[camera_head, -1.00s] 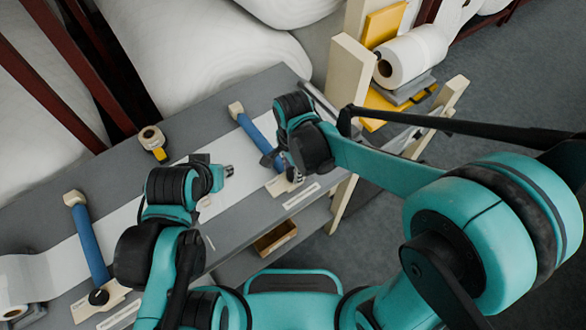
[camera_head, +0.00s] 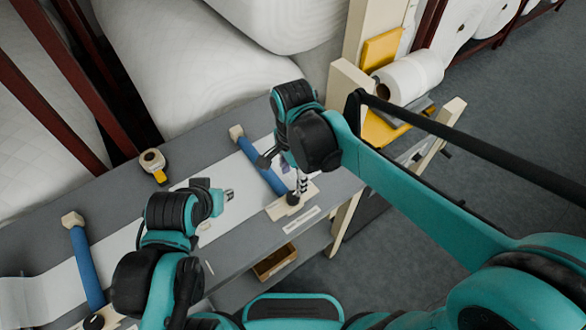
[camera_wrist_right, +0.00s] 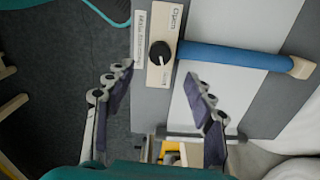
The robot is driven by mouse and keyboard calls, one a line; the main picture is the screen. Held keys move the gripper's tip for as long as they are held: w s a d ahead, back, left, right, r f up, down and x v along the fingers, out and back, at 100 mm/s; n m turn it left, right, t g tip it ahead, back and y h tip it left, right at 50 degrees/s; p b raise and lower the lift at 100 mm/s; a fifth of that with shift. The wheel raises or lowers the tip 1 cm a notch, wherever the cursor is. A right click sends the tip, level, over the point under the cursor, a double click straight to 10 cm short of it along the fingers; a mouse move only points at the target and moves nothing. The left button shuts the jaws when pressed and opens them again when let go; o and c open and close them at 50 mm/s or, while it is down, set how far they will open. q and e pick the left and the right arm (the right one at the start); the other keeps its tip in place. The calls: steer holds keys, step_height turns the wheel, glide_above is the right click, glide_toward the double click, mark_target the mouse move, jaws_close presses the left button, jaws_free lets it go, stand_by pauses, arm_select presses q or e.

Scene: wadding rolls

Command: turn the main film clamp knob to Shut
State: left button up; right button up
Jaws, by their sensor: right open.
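A black round knob (camera_head: 292,198) sits on a cream plate (camera_head: 277,211) at the near end of a blue bar (camera_head: 262,167). In the right wrist view the knob (camera_wrist_right: 160,52) is in plain sight, with "Open" readable at one end of the plate (camera_wrist_right: 158,73); the label strip beside it is too small to read surely. My right gripper (camera_head: 284,172) is over this plate, pointing down. Its fingers (camera_wrist_right: 160,76) are spread apart with nothing between them, apparently above the knob. My left gripper (camera_head: 228,195) hovers over the white film; its jaw state is unclear.
A second blue bar (camera_head: 86,265) with its own black knob (camera_head: 94,322) is at left. White film runs under both bars. A cream post (camera_head: 347,85) and white roll (camera_head: 412,77) stand to the right.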

steer(key=shift+r, duration=1.55)
